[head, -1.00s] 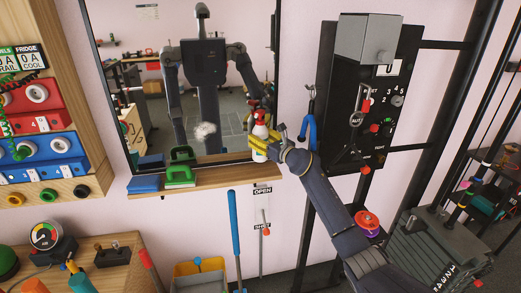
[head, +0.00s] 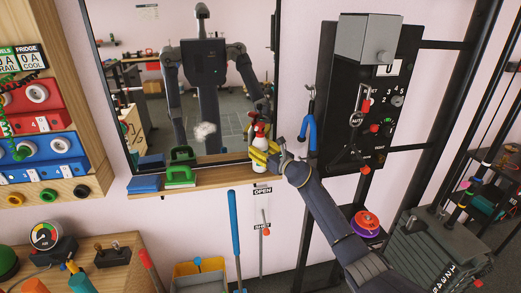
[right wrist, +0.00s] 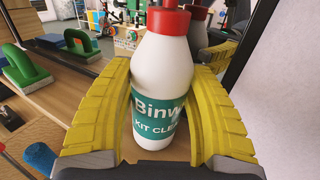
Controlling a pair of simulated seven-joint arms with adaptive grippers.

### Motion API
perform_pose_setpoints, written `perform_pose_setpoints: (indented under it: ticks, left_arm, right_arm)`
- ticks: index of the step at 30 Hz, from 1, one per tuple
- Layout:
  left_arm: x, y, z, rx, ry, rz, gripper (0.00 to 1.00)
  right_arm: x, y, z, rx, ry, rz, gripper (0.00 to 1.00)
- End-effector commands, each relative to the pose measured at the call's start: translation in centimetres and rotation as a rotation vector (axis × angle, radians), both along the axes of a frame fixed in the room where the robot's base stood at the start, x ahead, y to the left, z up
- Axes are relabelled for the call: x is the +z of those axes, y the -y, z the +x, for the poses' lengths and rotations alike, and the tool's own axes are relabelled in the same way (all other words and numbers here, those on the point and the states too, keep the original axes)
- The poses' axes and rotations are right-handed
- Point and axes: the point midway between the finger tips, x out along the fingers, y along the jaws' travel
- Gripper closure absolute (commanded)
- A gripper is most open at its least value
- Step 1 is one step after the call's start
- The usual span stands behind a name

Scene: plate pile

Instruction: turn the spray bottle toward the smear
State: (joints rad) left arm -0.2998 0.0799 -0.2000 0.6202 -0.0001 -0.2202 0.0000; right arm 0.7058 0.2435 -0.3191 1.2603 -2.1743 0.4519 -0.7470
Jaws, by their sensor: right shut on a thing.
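The spray bottle is white with a red top (head: 261,130) and stands upright at the right end of the wooden shelf, in front of the mirror. In the right wrist view the white bottle (right wrist: 162,65) has a green label facing the camera; its upper end is cut off by the frame. My right gripper (head: 262,158) has its yellow fingers on both sides of the bottle, shut on it around the label. The smear (head: 205,131) is a whitish patch on the mirror, left of the bottle. Where the nozzle points cannot be told. My left gripper is not directly in view.
The mirror (head: 230,90) reflects my body.

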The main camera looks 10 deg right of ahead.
Motion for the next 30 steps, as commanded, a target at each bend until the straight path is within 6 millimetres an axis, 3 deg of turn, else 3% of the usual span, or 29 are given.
perform_pose_setpoints:
  ticks: [5, 6, 11, 22, 30]
  left_arm:
    - [0.0, 0.0, 0.0, 0.000, 0.000, 0.000, 0.56]
    - [0.0, 0.0, 0.0, 0.000, 0.000, 0.000, 0.56]
    - [0.0, 0.0, 0.0, 0.000, 0.000, 0.000, 0.56]
    - [0.0, 0.0, 0.0, 0.000, 0.000, 0.000, 0.56]
    - [0.0, 0.0, 0.0, 0.000, 0.000, 0.000, 0.56]
  right_arm:
    - [0.0, 0.0, 0.0, 0.000, 0.005, 0.000, 0.94]
    - [-0.3, 0.0, 0.0, 0.000, 0.001, 0.000, 0.43]
    - [-0.3, 0.0, 0.0, 0.000, 0.000, -0.001, 0.24]
    - [-0.4, 0.0, -0.1, 0.000, 0.000, 0.001, 0.24]
    - [-0.4, 1.5, -3.0, 0.000, 0.000, -0.001, 0.24]
